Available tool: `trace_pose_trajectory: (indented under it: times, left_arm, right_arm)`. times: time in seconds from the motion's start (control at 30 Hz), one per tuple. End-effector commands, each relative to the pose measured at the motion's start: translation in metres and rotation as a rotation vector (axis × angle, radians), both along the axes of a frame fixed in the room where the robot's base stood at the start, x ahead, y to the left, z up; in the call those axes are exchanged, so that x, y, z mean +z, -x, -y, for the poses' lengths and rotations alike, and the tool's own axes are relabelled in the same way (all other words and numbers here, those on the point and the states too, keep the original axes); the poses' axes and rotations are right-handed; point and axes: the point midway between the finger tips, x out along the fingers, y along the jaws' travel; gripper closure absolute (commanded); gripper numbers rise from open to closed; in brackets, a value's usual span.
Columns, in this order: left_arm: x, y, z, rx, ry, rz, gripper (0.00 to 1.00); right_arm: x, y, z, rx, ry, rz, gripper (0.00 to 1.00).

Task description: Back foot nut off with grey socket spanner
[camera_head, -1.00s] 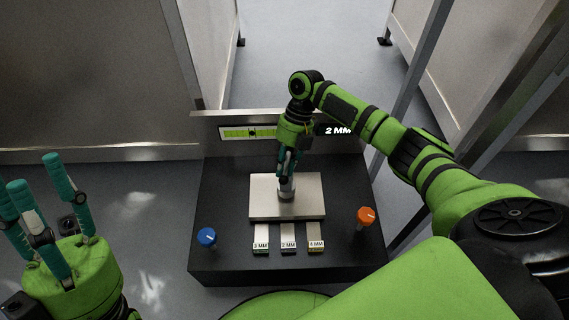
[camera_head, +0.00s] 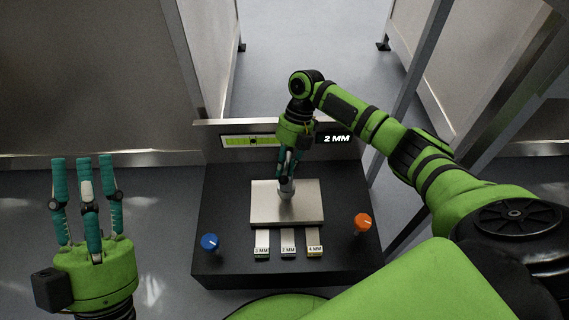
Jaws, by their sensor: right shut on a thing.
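My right gripper (camera_head: 287,176) is shut on a short grey cylinder (camera_head: 286,188), held upright at the middle of a metal plate (camera_head: 265,214). I cannot tell whether the cylinder touches the plate, or whether it is the grey socket spanner. No foot nut can be made out; the gripper and cylinder cover part of the plate. My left gripper (camera_head: 85,165) is open and empty at the left, fingers pointing up and spread, well away from the plate.
The plate sits on a black box (camera_head: 220,200) with a blue knob (camera_head: 209,242) and an orange knob (camera_head: 362,222). Several labelled strips (camera_head: 288,243) lie in front of the plate. A display (camera_head: 337,139) behind reads 2 MM, beside a green level gauge (camera_head: 235,141).

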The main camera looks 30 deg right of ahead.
Motion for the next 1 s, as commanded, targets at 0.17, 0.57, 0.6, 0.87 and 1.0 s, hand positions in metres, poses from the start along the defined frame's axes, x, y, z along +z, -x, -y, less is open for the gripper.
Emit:
trace_pose_trajectory:
  times: [0.17,0.57,0.6,0.87,1.0]
  left_arm:
    - [-0.005,-0.007,0.001,0.008,-0.023,-0.060,0.60]
    - [-0.023,-0.022,0.000,0.029,-0.062,-0.178,0.60]
    - [-0.025,-0.023,0.000,0.031,-0.066,-0.189,0.60]
    - [-0.037,-0.032,-0.002,0.043,-0.086,-0.262,0.60]
    - [-0.044,-0.035,-0.003,0.051,-0.097,-0.300,0.60]
  right_arm:
    - [0.008,-0.001,-0.001,0.000,-0.002,0.003,1.00]
    - [0.013,-0.001,-0.001,0.000,-0.002,0.003,1.00]
    - [0.013,-0.001,0.000,0.000,-0.002,0.003,1.00]
    - [0.016,-0.001,0.000,0.000,-0.002,0.003,1.00]
    - [0.017,-0.001,0.000,0.000,-0.002,0.003,1.00]
